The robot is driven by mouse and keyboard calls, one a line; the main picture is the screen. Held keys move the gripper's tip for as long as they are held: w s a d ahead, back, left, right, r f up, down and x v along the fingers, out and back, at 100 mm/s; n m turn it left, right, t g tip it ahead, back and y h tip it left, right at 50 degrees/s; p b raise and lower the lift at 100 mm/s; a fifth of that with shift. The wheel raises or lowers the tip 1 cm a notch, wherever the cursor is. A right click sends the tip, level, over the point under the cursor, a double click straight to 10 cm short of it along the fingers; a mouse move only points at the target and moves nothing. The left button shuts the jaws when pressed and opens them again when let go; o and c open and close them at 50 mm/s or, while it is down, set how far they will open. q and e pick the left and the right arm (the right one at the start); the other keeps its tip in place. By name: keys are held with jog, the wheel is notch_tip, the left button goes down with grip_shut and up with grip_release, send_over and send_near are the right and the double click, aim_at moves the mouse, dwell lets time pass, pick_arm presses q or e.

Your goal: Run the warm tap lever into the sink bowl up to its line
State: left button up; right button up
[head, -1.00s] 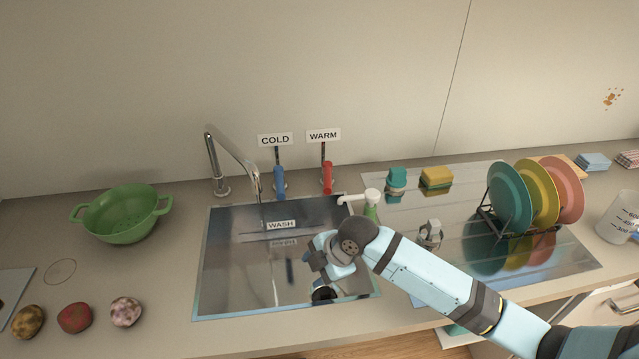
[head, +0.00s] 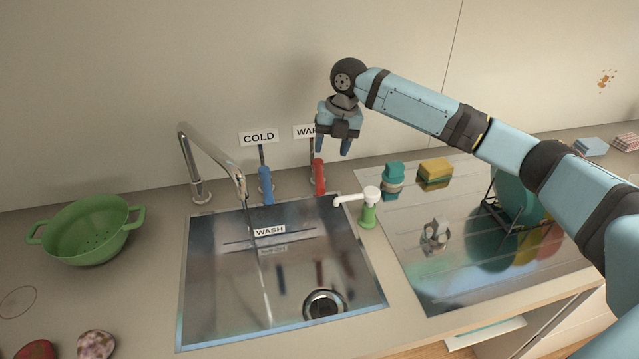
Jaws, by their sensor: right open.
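The red warm tap lever (head: 319,177) stands upright behind the sink, under the WARM sign (head: 304,131), which my gripper partly covers. The blue cold lever (head: 266,184) stands to its left under the COLD sign (head: 258,137). The sink bowl (head: 225,290) has a line with a WASH label (head: 269,231) on its back wall. The drain (head: 324,304) shows at the bottom, and I see no clear water level. My right gripper (head: 333,148) is open and empty, pointing down, above and slightly right of the red lever, apart from it. My left gripper is not in view.
A chrome faucet (head: 187,160) arches over the sink's back left. A white-topped green soap pump (head: 369,208) stands at the sink's back right corner, close to the red lever. A green colander (head: 85,228) sits left.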

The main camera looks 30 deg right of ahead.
aim_at(321, 183)
jog(key=f, duration=0.4)
jog(key=a+f, duration=0.1)
jog(key=f, duration=0.3)
jog(key=w+a+f, duration=0.1)
jog(key=f, duration=0.3)
jog(key=shift+a, duration=0.1)
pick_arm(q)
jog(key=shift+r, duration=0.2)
